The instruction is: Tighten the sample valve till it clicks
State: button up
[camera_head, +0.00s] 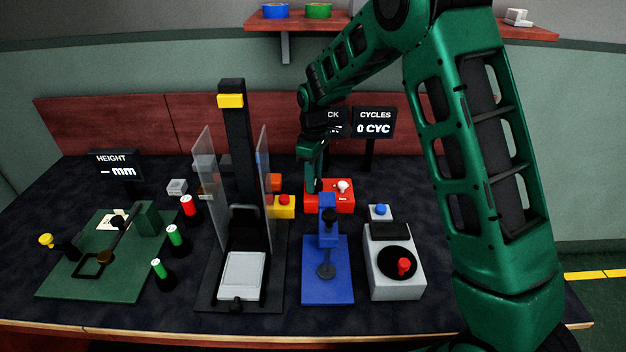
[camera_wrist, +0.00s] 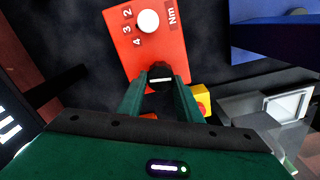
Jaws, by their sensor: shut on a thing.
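The red box (camera_wrist: 150,50) has a white knob (camera_wrist: 148,21) beside the numbers 2, 3, 4 and the letters Nm. A black valve knob (camera_wrist: 160,74) with a pale line across it sits at the box's near edge in the wrist view. My gripper (camera_wrist: 161,88) is shut on this black knob, one green finger on each side. In the head view the red box (camera_head: 332,197) stands behind the blue press, and my gripper (camera_head: 312,186) reaches down at its left end. There my gripper hides the black knob.
A blue press (camera_head: 327,268) stands in front of the red box. A black stand (camera_head: 235,150) with clear side panels is to the left. A yellow box (camera_head: 284,207) with a red button is close by.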

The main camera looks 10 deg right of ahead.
jog(key=m, duration=0.5)
jog(key=shift+w+d+r, duration=0.1)
jog(key=shift+w+d, duration=0.05)
jog(key=shift+w, duration=0.05)
jog(key=shift+m, duration=2.5)
jog(key=shift+w, duration=0.1)
jog(key=o, duration=1)
jog(key=shift+o, duration=0.2)
notch_tip(320, 180, up, 11)
jog(key=shift+f, duration=0.2)
